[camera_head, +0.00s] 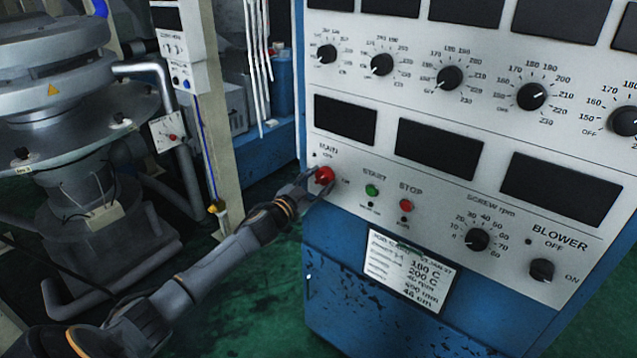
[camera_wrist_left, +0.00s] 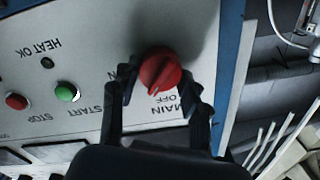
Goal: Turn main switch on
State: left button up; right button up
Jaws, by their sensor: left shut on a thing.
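The red main switch (camera_head: 325,175) is a round knob at the lower left of the white control panel (camera_head: 440,160), under the label MAIN. My left gripper (camera_head: 314,182) reaches it from the left and is shut on it. In the left wrist view the red knob (camera_wrist_left: 159,70) sits between the two dark fingers of my left gripper (camera_wrist_left: 160,90), one on each side. The wrist view is upside down to the panel's lettering, and OFF reads beside the knob. My right gripper is not in view.
A green START button (camera_head: 372,190) and a red STOP button (camera_head: 406,205) sit right of the switch. Black dials and dark displays cover the panel. A grey machine (camera_head: 80,130) stands at the left. The green floor (camera_head: 250,300) is open below my arm.

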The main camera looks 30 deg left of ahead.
pick_arm(q)
jog(key=m+b, duration=0.1)
jog(key=m, duration=0.5)
jog(key=shift+m+h+b, duration=0.3)
jog(key=shift+m+b, duration=0.35)
jog(key=shift+m, duration=1.65)
jog(key=o, duration=1.2)
jog(key=shift+c, duration=0.2)
jog(key=shift+f, duration=0.1)
jog(key=shift+s+f, duration=0.1)
jog(key=shift+s, duration=0.4)
jog(key=s, duration=1.1)
jog(key=shift+a+f, duration=0.15)
jog(key=shift+a, duration=0.3)
